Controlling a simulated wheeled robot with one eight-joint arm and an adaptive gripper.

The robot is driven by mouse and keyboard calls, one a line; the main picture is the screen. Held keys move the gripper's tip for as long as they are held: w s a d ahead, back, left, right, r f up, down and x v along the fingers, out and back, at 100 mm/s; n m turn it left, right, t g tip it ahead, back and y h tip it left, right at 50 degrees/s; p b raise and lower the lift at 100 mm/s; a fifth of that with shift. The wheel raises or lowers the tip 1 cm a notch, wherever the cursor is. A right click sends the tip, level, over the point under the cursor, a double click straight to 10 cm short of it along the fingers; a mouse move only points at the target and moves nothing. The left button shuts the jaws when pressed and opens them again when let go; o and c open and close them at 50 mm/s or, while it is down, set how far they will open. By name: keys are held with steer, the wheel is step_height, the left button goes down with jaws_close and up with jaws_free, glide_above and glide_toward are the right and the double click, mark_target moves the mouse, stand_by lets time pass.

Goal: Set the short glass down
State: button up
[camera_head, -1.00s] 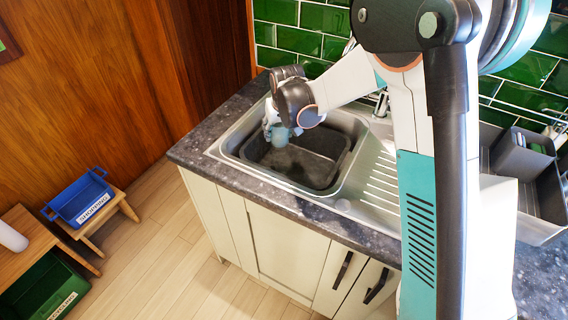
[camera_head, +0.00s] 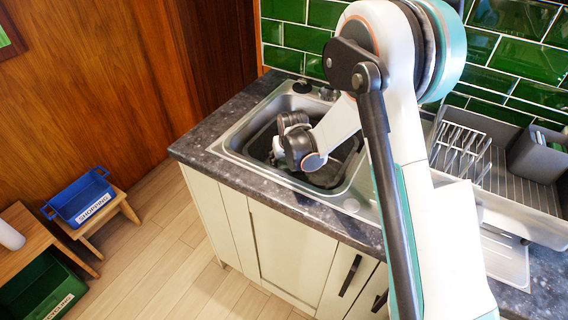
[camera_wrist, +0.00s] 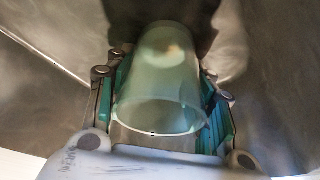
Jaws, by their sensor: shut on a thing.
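The short glass (camera_wrist: 160,100) is a pale green, see-through tumbler. In the wrist view it stands between the teal finger pads, with its wide rim towards the camera. My gripper (camera_wrist: 166,88) is shut on it, one finger on each side. In the head view my gripper (camera_head: 277,155) is low inside the sink (camera_head: 226,146), over the dark tub (camera_head: 262,148) in it. My wrist and arm hide the glass there. I cannot tell whether the glass touches the bottom.
Sink walls surround my gripper closely. A dish rack (camera_head: 497,165) stands right of the sink. Dark speckled worktop (camera_head: 205,125) edges the sink at left. A blue crate (camera_head: 80,196) on a stool and a green crate (camera_head: 45,290) are at far left.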

steer(key=shift+f, duration=0.15)
steer(key=o, duration=1.3)
